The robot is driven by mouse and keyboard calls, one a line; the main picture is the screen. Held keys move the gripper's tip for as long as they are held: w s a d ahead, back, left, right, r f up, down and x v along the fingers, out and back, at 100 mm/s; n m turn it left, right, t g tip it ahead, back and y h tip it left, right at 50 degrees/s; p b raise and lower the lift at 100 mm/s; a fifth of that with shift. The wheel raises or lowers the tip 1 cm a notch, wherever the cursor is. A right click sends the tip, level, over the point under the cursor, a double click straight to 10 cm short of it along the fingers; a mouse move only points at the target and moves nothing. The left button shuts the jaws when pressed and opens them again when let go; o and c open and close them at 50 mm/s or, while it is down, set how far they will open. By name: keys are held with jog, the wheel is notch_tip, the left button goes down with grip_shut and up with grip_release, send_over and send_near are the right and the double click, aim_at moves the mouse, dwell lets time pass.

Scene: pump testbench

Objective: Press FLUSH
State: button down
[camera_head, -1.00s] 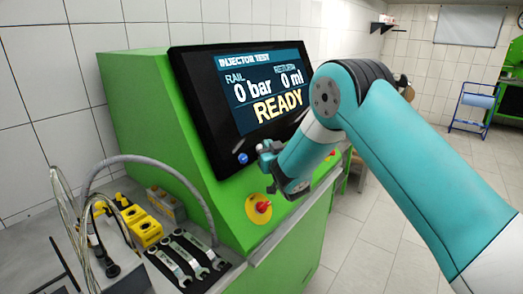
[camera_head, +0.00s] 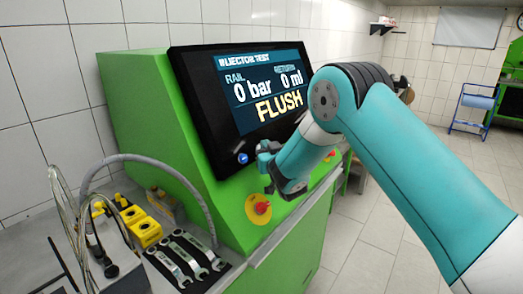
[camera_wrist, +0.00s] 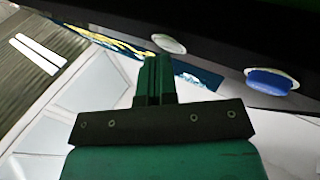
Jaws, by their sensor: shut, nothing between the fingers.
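The monitor (camera_head: 222,110) shows "INJECTOR TEST", rail 0 bar, 0 ml and the word "FLUSH" in yellow. A blue button (camera_head: 243,158) sits on its lower edge; it also shows in the wrist view (camera_wrist: 270,82). A pale round button (camera_wrist: 168,43) lies just beyond my fingertips in the wrist view. My gripper (camera_head: 264,147) is shut and empty, in front of the monitor's lower edge, right of the blue button. In the wrist view my closed fingers (camera_wrist: 157,62) point toward the pale button. I cannot tell whether they touch it, and no button label is readable.
A red emergency knob (camera_head: 261,208) on a yellow base is below my gripper on the green bench (camera_head: 130,85). Wrenches (camera_head: 187,258) lie on a dark mat at the lower left, near yellow blocks (camera_head: 145,230) and a grey hose (camera_head: 175,172). Floor is open at right.

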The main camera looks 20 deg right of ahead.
jog(key=shift+s, duration=0.1)
dwell(0.3)
jog(key=shift+s+d+r, duration=0.35)
jog(key=shift+s+d, duration=0.15)
jog(key=shift+s, duration=0.05)
jog(key=shift+s+d+r+p, duration=0.6)
jog(key=shift+s+d, duration=0.1)
jog(key=shift+s, duration=0.2)
jog(key=shift+s+d+r+p, duration=0.5)
jog(key=shift+s+d+p, duration=0.15)
jog(key=shift+s, duration=0.25)
